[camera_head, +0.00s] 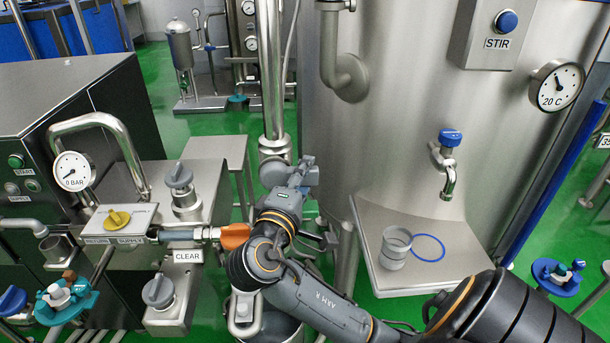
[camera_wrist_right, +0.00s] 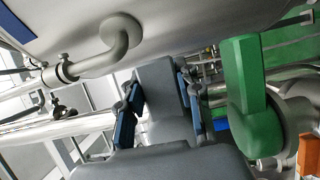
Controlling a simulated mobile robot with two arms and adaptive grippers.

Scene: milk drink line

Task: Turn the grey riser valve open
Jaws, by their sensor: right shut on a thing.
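The grey riser valve's handle (camera_wrist_right: 160,88) is a dark grey block in the right wrist view, between the two blue-padded fingers of my right gripper (camera_head: 302,172). The gripper is shut on it. In the head view the gripper is at the lower part of the upright steel riser pipe (camera_head: 271,70) and hides most of the handle. I cannot tell how far the valve is turned. My left gripper is not in view.
A green valve handle (camera_wrist_right: 250,95) is close to the right of my gripper in the wrist view. The steel tank (camera_head: 400,110) stands to the right, with a shelf (camera_head: 400,280) holding a grey cup (camera_head: 394,249). An orange handle (camera_head: 235,236) is left of my right arm.

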